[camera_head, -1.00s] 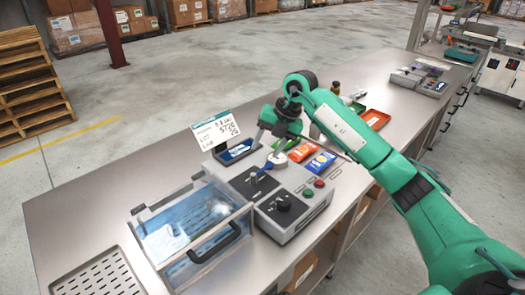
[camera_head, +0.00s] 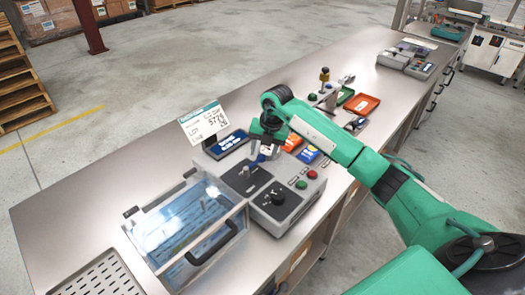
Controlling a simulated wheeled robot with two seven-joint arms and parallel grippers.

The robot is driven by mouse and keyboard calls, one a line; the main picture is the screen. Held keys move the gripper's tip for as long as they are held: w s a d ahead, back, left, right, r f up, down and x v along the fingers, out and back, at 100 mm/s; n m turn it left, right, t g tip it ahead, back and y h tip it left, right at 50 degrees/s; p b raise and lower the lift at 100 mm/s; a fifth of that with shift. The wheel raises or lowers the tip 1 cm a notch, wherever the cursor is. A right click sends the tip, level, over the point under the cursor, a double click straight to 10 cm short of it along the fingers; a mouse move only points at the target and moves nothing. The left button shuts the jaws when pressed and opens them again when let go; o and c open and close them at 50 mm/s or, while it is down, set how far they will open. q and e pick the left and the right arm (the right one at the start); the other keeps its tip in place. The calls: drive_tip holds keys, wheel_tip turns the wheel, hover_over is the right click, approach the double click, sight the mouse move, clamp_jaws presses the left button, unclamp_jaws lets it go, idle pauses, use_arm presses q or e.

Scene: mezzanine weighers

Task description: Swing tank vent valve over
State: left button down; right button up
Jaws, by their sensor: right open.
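A grey control box (camera_head: 305,200) stands on the steel bench, beside a clear tank (camera_head: 190,225) with a blue inside and a dark handle. On the box's rear black plate is a small valve (camera_head: 246,171) with a blue lever tip (camera_head: 261,158) pointing up and right. My right gripper (camera_head: 264,150) is open, pointing down right by the lever tip. Its fingers are partly hidden, and I cannot tell whether they touch the lever. My left gripper is not in view.
The box also carries a black knob (camera_head: 277,196), a red button (camera_head: 312,174) and a green button (camera_head: 301,184). A label card (camera_head: 204,124) stands behind. Orange and blue packets, a brass fitting (camera_head: 324,78) and a red tray (camera_head: 362,104) lie farther along.

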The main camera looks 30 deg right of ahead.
drive_tip(key=shift+w+a+f, duration=0.1)
drive_tip(key=shift+f, duration=0.7)
drive_tip(key=shift+c, duration=0.7)
clamp_jaws()
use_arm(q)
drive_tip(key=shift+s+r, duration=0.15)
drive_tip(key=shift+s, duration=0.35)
